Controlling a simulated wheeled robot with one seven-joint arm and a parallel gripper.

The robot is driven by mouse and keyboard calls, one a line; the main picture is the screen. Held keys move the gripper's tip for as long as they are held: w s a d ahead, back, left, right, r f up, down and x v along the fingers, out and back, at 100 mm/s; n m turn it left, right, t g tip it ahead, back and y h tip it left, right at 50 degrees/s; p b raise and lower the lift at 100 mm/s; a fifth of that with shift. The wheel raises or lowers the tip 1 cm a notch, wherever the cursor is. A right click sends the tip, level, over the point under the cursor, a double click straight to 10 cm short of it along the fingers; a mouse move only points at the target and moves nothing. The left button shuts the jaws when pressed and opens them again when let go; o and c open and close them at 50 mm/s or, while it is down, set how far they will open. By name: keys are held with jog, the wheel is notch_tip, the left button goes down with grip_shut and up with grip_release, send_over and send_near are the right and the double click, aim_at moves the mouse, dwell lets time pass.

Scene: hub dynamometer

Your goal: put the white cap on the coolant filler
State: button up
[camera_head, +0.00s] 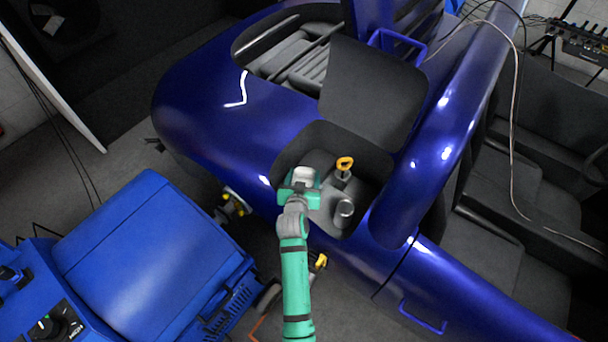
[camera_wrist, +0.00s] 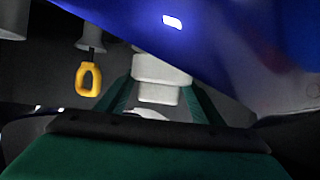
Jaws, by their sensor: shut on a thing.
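The white cap (camera_head: 304,174) is between the fingers of my gripper (camera_head: 301,185), over the left part of the open engine bay. In the wrist view the white cap (camera_wrist: 160,68) shows between the two green fingers (camera_wrist: 158,97), which are shut on it. A grey upright cylinder (camera_head: 344,209) stands in the bay to the right of my gripper. I cannot tell whether it is the coolant filler. What lies directly under the cap is hidden, and I cannot tell whether the cap touches anything.
A yellow-looped dipstick (camera_head: 344,163) stands close to the right of my gripper; its loop (camera_wrist: 88,78) is left in the wrist view. The blue body (camera_head: 205,110) surrounds the bay, with a raised dark panel (camera_head: 372,95) behind. A blue machine (camera_head: 150,255) stands left.

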jog(key=shift+f, duration=0.2)
jog(key=o, duration=0.8)
jog(key=shift+c, duration=0.2)
jog(key=shift+s, duration=0.15)
jog(key=v, duration=1)
jog(key=shift+s+r, duration=0.15)
jog(key=shift+s, duration=0.2)
jog(key=shift+a, duration=0.15)
